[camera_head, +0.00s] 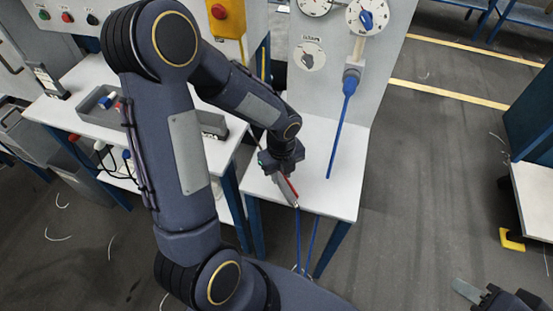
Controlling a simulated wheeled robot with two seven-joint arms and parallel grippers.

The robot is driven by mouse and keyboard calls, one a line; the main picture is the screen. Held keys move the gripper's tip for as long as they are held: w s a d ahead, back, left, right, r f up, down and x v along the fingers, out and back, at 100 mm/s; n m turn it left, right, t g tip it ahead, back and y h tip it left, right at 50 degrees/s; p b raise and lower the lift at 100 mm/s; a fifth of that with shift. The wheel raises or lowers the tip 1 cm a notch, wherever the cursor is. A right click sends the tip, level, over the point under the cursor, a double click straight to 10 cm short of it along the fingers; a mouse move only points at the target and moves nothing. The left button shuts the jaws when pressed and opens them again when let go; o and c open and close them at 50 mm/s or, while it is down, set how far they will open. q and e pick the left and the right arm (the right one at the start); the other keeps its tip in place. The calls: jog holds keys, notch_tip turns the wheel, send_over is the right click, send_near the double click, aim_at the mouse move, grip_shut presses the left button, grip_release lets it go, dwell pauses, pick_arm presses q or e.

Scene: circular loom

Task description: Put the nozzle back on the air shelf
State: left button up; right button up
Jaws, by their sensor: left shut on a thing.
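My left gripper (280,174) is shut on the nozzle (291,192), a small grey and red piece. The gripper hides part of it. It is over the front part of the white air shelf (335,196), tilted with its lower end toward the shelf's front edge. I cannot tell whether it touches the shelf. A blue hose (340,125) runs from a fitting (351,78) on the panel down to the shelf top. Thin blue hose lengths (298,238) hang below the front edge. My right gripper (470,291) shows partly at the bottom right, away from the shelf; its opening is unclear.
A grey panel (325,75) with dials and a blue knob (366,20) stands behind the shelf. On the left, a white table (75,115) holds a grey tray (98,118). The shelf's right half is clear apart from the hose. Open floor (430,170) lies to the right.

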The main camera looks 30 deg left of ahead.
pick_arm(q)
jog(key=w+a, duration=0.1)
jog(key=a, duration=0.1)
jog(key=w+a+p, duration=0.1)
jog(key=w, duration=0.1)
jog(key=shift+w+a, duration=0.15)
jog(key=shift+a, duration=0.2)
jog(key=shift+d+f, duration=0.1)
jog(key=shift+f, duration=0.7)
jog(key=o, duration=0.9)
jog(key=shift+c, duration=0.2)
jog(key=shift+r, duration=0.1)
